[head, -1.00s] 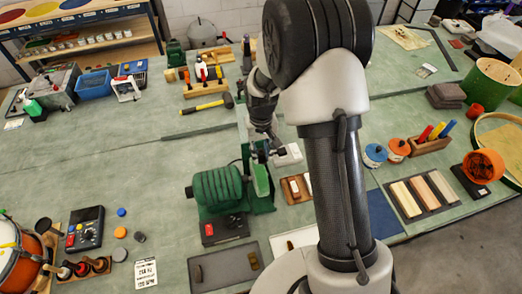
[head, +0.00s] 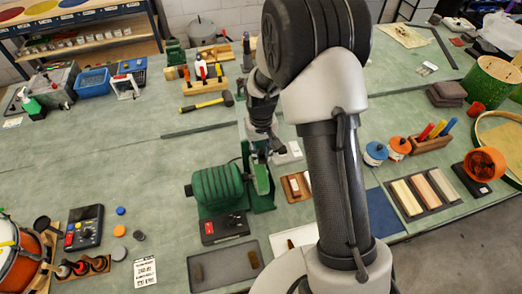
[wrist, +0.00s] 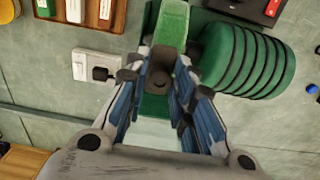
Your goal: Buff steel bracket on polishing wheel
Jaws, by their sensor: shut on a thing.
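The green ribbed motor (head: 217,186) of the polishing machine stands mid-bench, with a green upright guard (head: 261,178) at its right end. In the wrist view the motor (wrist: 240,62) is at upper right and the guard (wrist: 171,22) is at top centre. The wheel itself is not clearly visible. My gripper (head: 262,152) is low at the guard's far side. In the wrist view its two fingers (wrist: 160,88) are closed around a small grey-brown piece with a round hole, apparently the bracket (wrist: 160,68). I cannot tell whether it touches the wheel.
A black control box (head: 224,227) with a red button sits before the motor. A pale block (head: 289,153) is right of my gripper. A small wooden tray (head: 296,187) and a dark grey tray (head: 226,268) are nearby.

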